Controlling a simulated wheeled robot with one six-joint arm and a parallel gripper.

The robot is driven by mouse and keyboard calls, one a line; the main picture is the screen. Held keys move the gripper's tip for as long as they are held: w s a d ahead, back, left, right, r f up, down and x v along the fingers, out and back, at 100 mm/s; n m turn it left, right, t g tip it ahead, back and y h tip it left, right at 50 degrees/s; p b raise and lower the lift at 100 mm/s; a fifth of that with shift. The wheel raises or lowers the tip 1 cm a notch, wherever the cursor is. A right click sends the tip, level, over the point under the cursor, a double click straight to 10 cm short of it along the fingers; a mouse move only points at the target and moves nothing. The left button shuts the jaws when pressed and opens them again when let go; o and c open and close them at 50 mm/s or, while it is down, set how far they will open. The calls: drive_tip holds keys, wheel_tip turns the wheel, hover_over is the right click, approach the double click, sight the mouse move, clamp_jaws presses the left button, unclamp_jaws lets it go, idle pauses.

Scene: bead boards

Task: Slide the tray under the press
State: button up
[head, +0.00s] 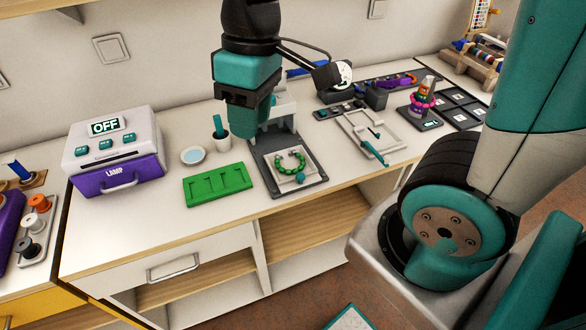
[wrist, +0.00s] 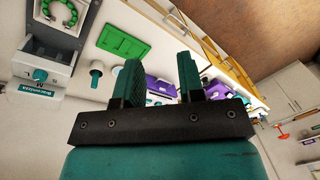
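The press is white and grey, partly hidden behind my gripper (head: 250,130). In the wrist view the press (wrist: 45,80) and the green beads (wrist: 60,12) show at upper left. My gripper hangs above the bench, left of the press, touching nothing. The wrist view shows its two teal fingers (wrist: 158,65) apart with nothing between them.
A green slotted board (head: 217,185) lies left of the base plate. A cup with a teal handle (head: 221,138) and a small dish (head: 194,156) stand behind it. A pale frame (head: 362,130) lies right.

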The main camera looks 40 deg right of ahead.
drive_tip(key=w+d+f+g+h+b, duration=0.1)
drive_tip(key=w+d+f+h+b, duration=0.1)
drive_tip(key=w+d+f, duration=0.5)
drive_tip(key=m+g+h+b, duration=0.1)
drive_tip(key=g+h+b, duration=0.1)
drive_tip(key=g, duration=0.1)
approach(300, 174)
drive_tip(key=shift+t, duration=0.3)
drive_tip(key=x, duration=0.3)
drive_tip(key=p+x, duration=0.1)
drive_tip(key=x, duration=0.5)
drive_tip(key=shift+s+r+p, duration=0.15)
drive_tip(key=shift+s+p, duration=0.2)
clamp_jaws()
